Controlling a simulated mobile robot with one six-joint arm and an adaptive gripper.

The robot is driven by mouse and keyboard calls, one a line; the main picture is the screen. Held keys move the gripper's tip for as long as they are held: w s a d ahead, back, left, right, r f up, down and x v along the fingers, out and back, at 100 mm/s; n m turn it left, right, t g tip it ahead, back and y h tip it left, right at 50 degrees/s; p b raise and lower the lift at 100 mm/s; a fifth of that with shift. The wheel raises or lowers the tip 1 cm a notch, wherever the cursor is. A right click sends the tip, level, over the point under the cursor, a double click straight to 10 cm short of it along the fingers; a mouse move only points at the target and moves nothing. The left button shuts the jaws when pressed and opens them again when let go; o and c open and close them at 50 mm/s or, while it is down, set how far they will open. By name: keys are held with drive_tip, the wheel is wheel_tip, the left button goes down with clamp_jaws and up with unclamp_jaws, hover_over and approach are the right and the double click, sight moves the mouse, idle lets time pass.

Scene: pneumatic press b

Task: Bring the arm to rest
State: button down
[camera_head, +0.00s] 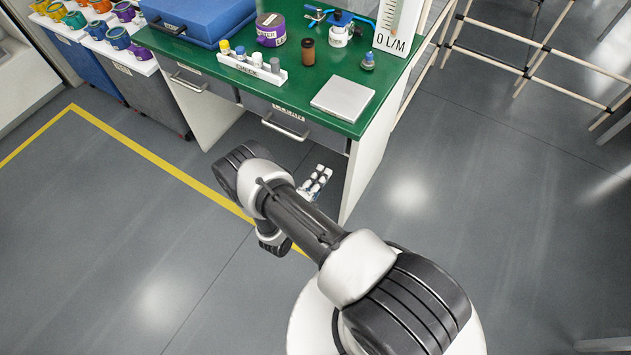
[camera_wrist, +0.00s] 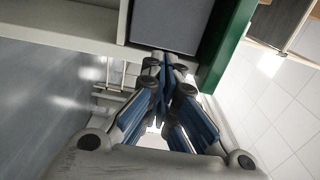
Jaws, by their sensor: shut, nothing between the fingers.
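My gripper (camera_head: 316,183) is at the end of my arm, in front of the green bench and below the level of its top. In the head view it shows small beside my arm, near the bench's right side panel. In the wrist view my gripper (camera_wrist: 163,75) has its blue-lined fingers together at the tips. It is shut, with nothing visible between the fingers. The fingers point towards the grey drawer front (camera_wrist: 170,25) and the green bench edge (camera_wrist: 226,45). I cannot tell the exact gap between them.
The green bench top (camera_head: 225,62) carries a blue case (camera_head: 200,15), a white rack (camera_head: 252,70), a brown bottle (camera_head: 307,52) and a grey plate (camera_head: 343,99). A pale frame (camera_head: 500,60) stands at right.

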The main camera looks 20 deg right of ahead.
drive_tip(key=shift+v, duration=1.6)
drive_tip(key=d+r+m+g+h, duration=0.1)
drive_tip(key=d+r+m+g, duration=0.1)
drive_tip(key=r+m+g, duration=0.5)
drive_tip(key=d+r+m+g, duration=0.2)
drive_tip(key=r+m, duration=0.6)
drive_tip(key=r, duration=0.5)
drive_tip(key=s+r+m+g+y, duration=0.4)
drive_tip(key=s+r+m+y, duration=0.2)
drive_tip(key=s+r+m, duration=0.5)
drive_tip(key=s+a+r+m+t+y, duration=0.7)
drive_tip(key=s+a+r+m+y, duration=0.2)
drive_tip(key=m, duration=0.8)
wheel_tip(320, 180, up, 4)
drive_tip(key=shift+s+a+f+y, duration=0.15)
drive_tip(key=shift+s+a+y, duration=0.15)
drive_tip(key=shift+s+a, duration=0.65)
